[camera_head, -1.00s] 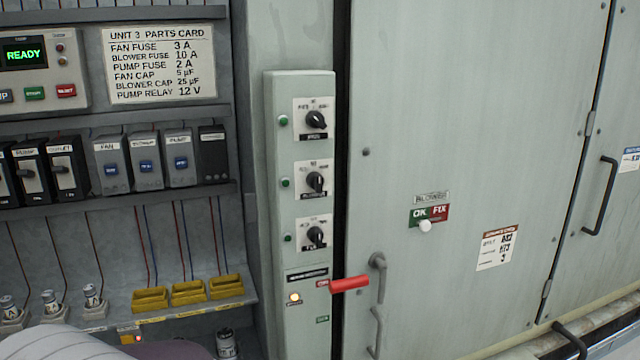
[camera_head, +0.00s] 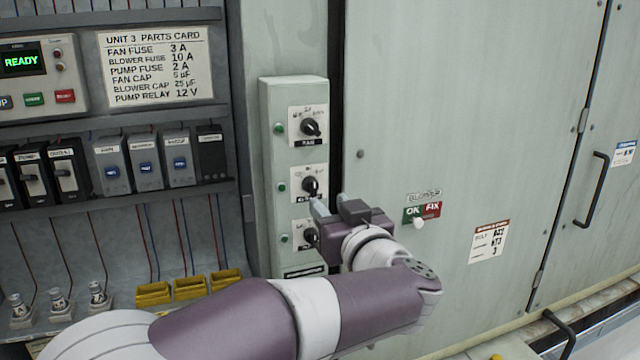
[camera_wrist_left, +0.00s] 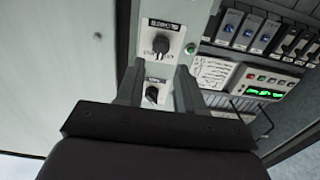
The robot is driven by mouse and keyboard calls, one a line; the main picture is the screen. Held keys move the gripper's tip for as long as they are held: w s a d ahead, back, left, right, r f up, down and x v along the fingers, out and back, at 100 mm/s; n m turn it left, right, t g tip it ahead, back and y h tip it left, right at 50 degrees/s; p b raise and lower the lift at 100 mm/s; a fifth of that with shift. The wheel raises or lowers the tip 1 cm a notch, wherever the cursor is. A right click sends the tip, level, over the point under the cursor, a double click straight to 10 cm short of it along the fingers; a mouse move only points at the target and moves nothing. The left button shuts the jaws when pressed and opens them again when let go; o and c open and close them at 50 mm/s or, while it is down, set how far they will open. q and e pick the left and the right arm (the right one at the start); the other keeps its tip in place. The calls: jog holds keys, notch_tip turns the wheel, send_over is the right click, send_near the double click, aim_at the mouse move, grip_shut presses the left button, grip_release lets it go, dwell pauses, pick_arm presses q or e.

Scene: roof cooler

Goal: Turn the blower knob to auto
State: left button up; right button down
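The blower knob (camera_head: 311,186) is the middle one of three black rotary knobs on the narrow switch panel (camera_head: 293,95); its exact pointer setting is too small to read. In the left wrist view the blower knob (camera_wrist_left: 160,45) shows upside down, under its label, just beyond and between the fingertips. My left gripper (camera_head: 330,203) is open in front of the panel, just below and right of the blower knob. In the wrist view its two fingers (camera_wrist_left: 159,70) stand apart, with no clear contact on the knob. My right gripper is not in view.
The top knob (camera_head: 311,128) and the partly covered bottom knob (camera_head: 310,235) are close by on the same panel. A cabinet door (camera_head: 450,120) with an OK/FIX tag (camera_head: 421,213) is to the right. Breakers (camera_head: 65,170) line the shelf at left.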

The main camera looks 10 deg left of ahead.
aim_at(315, 190)
pick_arm(q)
jog(key=p+x, duration=0.1)
jog(key=x, duration=0.4)
jog(key=shift+a, duration=0.25)
jog(key=shift+w+a, duration=0.1)
jog(key=shift+w, duration=0.3)
grip_shut()
